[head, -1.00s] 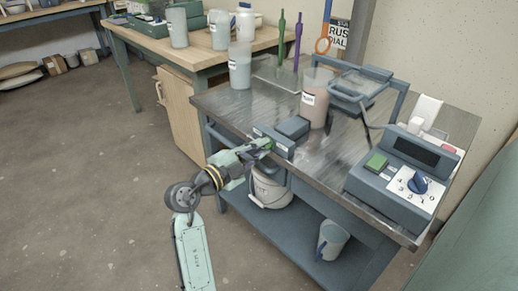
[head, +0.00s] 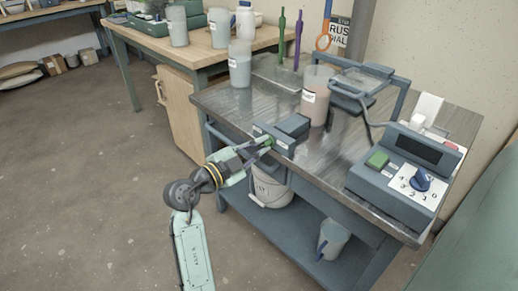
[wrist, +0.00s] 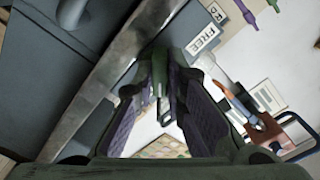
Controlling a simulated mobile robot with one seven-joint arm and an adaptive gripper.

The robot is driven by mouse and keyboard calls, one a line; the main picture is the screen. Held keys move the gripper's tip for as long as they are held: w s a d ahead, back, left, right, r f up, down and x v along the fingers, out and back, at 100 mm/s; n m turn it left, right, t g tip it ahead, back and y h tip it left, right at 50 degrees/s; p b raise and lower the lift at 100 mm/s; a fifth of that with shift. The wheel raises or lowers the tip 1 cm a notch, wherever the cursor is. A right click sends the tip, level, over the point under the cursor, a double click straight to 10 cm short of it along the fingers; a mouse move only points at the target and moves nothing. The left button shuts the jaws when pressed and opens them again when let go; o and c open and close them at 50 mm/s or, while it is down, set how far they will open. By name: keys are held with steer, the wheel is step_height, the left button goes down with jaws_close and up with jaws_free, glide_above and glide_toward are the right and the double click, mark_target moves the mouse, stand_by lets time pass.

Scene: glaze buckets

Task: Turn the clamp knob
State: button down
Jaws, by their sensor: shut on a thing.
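The clamp (head: 283,148) is a dark blue-grey block at the near-left edge of the metal-topped workbench. Its green knob (head: 269,142) sticks out of the front face. My gripper (head: 264,147) reaches it from the front left, with its fingers closed on the knob. In the wrist view, the green knob (wrist: 161,85) stands upright in the picture between my two dark finger pads. A white label reading "FREE" (wrist: 203,39) is on the clamp face beside it. The fingers partly hide the knob in the head view.
A grey control box (head: 398,180) with a blue dial is at the bench's right end. A pinkish container (head: 315,97) stands behind the clamp. A white bucket (head: 271,190) is below on the lower shelf. Open floor lies to the left.

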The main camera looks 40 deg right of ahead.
steer(key=n, duration=0.5)
steer(key=shift+n, duration=0.3)
steer(key=n+p, duration=0.1)
steer(key=n, duration=0.4)
steer(key=n+p, duration=0.4)
steer(key=n, duration=0.2)
steer(key=shift+s+r+n, duration=0.1)
steer(key=shift+n, duration=0.3)
steer(key=n+p, duration=0.3)
steer(key=n, duration=0.1)
steer(key=shift+p, duration=0.35)
steer(key=c, duration=1.6)
jaws_free()
steer(key=shift+c, duration=0.2)
steer(key=shift+a, duration=0.1)
steer(key=a, duration=1.1)
steer(key=shift+s+a, duration=0.4)
steer(key=shift+s, duration=0.05)
